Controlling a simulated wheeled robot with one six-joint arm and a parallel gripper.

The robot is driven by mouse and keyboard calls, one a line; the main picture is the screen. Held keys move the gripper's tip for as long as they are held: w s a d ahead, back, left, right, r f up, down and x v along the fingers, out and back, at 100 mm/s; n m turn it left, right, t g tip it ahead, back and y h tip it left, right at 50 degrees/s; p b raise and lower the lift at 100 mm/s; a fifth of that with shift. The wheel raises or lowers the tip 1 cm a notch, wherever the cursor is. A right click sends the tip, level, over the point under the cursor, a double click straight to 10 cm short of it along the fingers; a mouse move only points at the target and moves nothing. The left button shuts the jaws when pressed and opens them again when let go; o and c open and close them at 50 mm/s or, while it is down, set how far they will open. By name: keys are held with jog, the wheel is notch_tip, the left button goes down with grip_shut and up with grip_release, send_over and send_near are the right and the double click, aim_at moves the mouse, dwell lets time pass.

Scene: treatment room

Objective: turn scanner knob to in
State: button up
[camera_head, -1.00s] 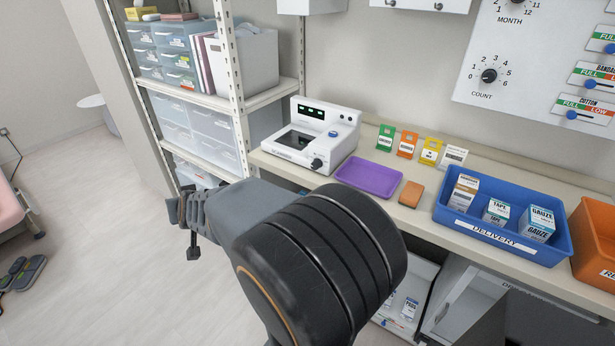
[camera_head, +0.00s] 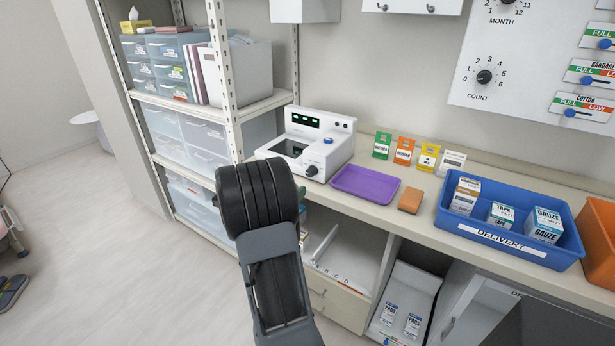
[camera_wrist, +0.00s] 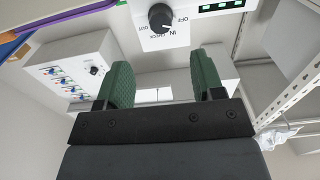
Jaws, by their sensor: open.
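The white scanner (camera_head: 335,152) stands on the counter in the head view, left of the purple tray. Its black round knob (camera_head: 311,171) is on the front face, at the lower right. In the wrist view the knob (camera_wrist: 160,17) shows at the top, upside down, with OUT, CHECK, IN and OFF printed around it.
The purple tray (camera_head: 365,184) and an orange-brown block (camera_head: 411,200) lie right of the scanner. Several coloured cards stand behind them. A blue delivery bin (camera_head: 512,247) with boxes is further right. A shelf rack (camera_head: 235,115) stands close on the left.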

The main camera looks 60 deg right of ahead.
aim_at(309, 174)
jog(key=d, duration=0.9)
jog(key=shift+d, duration=0.15)
jog(key=c, duration=0.9)
jog(key=shift+f, duration=0.1)
